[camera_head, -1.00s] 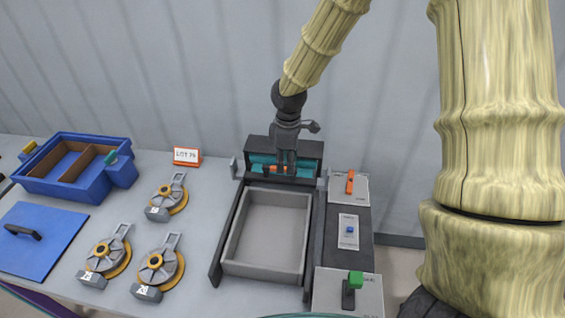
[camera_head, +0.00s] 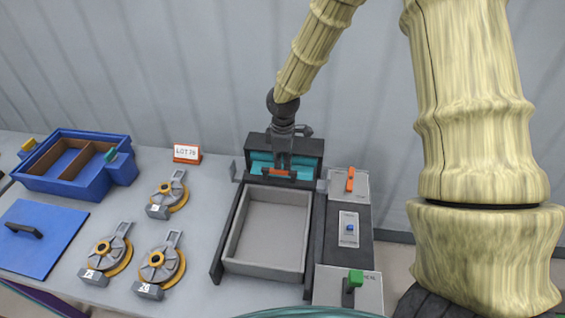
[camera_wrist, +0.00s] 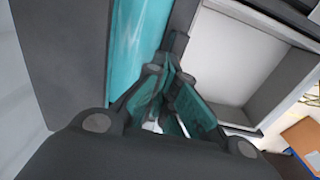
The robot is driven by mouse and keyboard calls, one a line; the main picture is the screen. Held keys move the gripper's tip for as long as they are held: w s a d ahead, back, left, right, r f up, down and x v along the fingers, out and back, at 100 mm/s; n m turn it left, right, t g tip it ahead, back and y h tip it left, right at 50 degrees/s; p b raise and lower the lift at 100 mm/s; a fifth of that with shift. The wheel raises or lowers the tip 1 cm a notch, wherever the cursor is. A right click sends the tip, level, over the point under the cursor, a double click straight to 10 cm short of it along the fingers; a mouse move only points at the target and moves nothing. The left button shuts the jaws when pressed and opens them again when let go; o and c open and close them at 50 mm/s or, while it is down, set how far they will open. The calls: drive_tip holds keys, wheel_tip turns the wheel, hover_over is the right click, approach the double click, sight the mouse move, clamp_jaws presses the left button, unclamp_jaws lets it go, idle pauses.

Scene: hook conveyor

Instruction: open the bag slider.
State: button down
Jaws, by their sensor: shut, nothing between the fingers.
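A dark frame (camera_head: 309,148) stands at the back of the grey tray, with a teal bag panel (camera_head: 260,166) inside it. A small orange bar (camera_head: 279,173), which looks like the slider, lies along the lower part of the teal panel. My gripper (camera_head: 283,168) is at the middle of the panel, fingers down, and partly covers it and the bar. In the wrist view the finger pads (camera_wrist: 180,108) are close together with nothing seen between them. The teal panel (camera_wrist: 137,55) is to their left. Contact with the bar cannot be told.
The empty grey tray (camera_head: 230,244) lies in front of the frame. To its right are an orange lever (camera_head: 350,180), a blue button (camera_head: 350,229) and a green-topped lever (camera_head: 355,279). Several round hook pieces, a blue bin (camera_head: 92,188) and a blue lid (camera_head: 58,244) are at left.

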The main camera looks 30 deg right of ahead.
drive_tip(key=shift+w+f, duration=0.5)
drive_tip(key=shift+f, duration=0.05)
drive_tip(key=c, duration=1.7)
unclamp_jaws()
drive_tip(key=shift+s+a+r, duration=0.1)
drive_tip(key=shift+s, duration=0.15)
drive_tip(key=shift+o, duration=1.3)
wheel_tip(320, 180, up, 12)
drive_tip(key=shift+w, duration=0.35)
